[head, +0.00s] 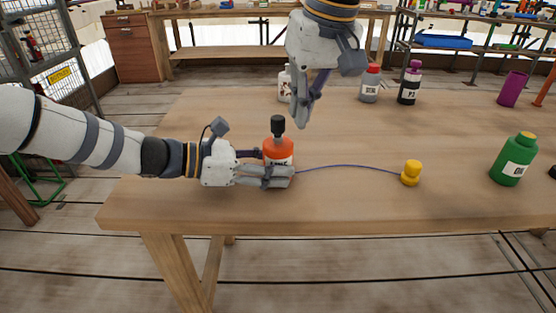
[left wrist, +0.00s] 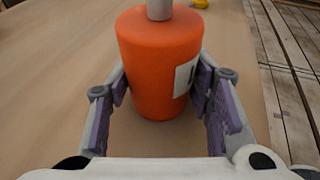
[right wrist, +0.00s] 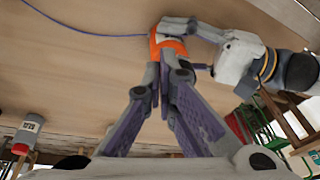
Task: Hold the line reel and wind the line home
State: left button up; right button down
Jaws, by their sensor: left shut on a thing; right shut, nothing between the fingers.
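The line reel (head: 278,149) is an orange drum with a white label and a dark knob (head: 278,124) on top. It stands upright on the table. My left gripper (head: 272,171) is shut around its body from the left; the left wrist view shows the orange drum (left wrist: 160,60) between the two finger pads. A thin blue line (head: 345,166) runs from the reel to a yellow bob (head: 411,173) on the right. My right gripper (head: 301,118) is shut and empty, fingers pointing down, just right of the knob in the head view. In its wrist view the fingertips partly cover the reel (right wrist: 168,44).
The wooden table (head: 200,125) is clear around the line. A green bottle (head: 514,160) stands at the right, a purple cup (head: 512,89) behind it. A grey bottle (head: 370,86), a dark bottle (head: 409,85) and a white bottle (head: 285,86) stand along the back.

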notch_tip(320, 180, up, 6)
jog(key=n+t, duration=0.2)
send_over(291, 146)
jog(key=d, duration=0.2)
notch_tip(291, 146, down, 6)
jog(key=shift+a, duration=0.25)
dwell(0.8)
notch_tip(291, 146, down, 3)
dwell(0.5)
jog(key=shift+a, duration=0.2)
jog(key=shift+a, duration=0.5)
